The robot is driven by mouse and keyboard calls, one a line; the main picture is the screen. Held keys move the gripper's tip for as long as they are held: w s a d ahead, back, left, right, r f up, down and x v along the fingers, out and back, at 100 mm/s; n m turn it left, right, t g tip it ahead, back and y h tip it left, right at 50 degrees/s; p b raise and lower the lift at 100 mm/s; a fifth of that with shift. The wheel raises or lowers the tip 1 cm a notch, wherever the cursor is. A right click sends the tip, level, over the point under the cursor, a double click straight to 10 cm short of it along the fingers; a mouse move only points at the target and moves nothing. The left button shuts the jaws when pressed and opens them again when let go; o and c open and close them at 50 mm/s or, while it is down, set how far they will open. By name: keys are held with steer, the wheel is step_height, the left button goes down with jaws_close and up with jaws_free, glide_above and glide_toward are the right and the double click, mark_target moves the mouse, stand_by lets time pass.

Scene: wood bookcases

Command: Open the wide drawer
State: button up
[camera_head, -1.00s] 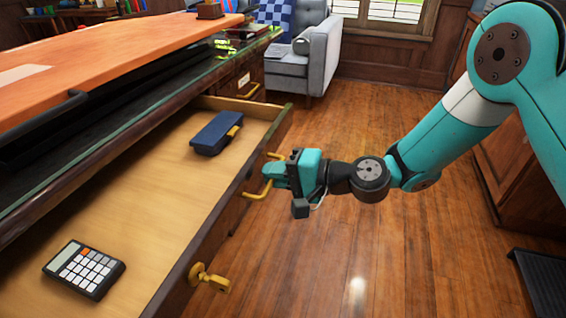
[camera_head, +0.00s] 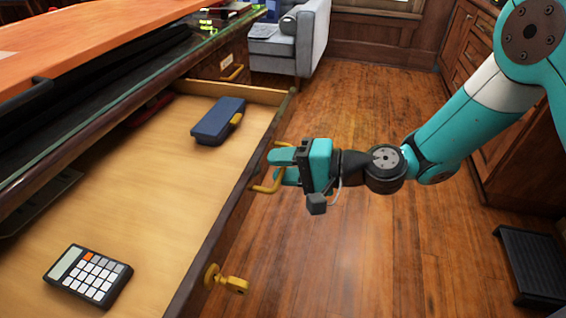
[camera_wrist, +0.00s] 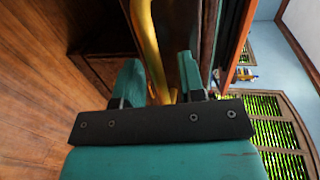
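The wide drawer (camera_head: 150,170) stands pulled far out of the desk, its light wood floor bare over much of its area. Its brass handle (camera_head: 264,185) is on the front at the right. My gripper (camera_head: 283,167) is at this handle, with its teal fingers apart. In the wrist view the handle (camera_wrist: 147,45) runs between the two fingertips (camera_wrist: 158,78), with gaps beside it; I cannot see clear contact. A brass key or knob (camera_head: 228,281) sticks out of the drawer front nearer the camera.
In the drawer lie a calculator (camera_head: 88,275), a blue case (camera_head: 218,121) and a red thing (camera_head: 150,110) at the back. A grey armchair (camera_head: 291,42) stands beyond. A dark step (camera_head: 531,265) is at right. The wood floor (camera_head: 370,250) between is clear.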

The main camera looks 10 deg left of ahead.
steer(key=shift+w+d, duration=0.1)
steer(key=shift+w, duration=0.05)
steer(key=shift+d+r, duration=0.1)
steer(key=shift+d, duration=0.2)
steer(key=p+v, duration=0.2)
steer(key=v, duration=1.4)
steer(key=shift+d, duration=0.4)
steer(key=shift+r, duration=0.1)
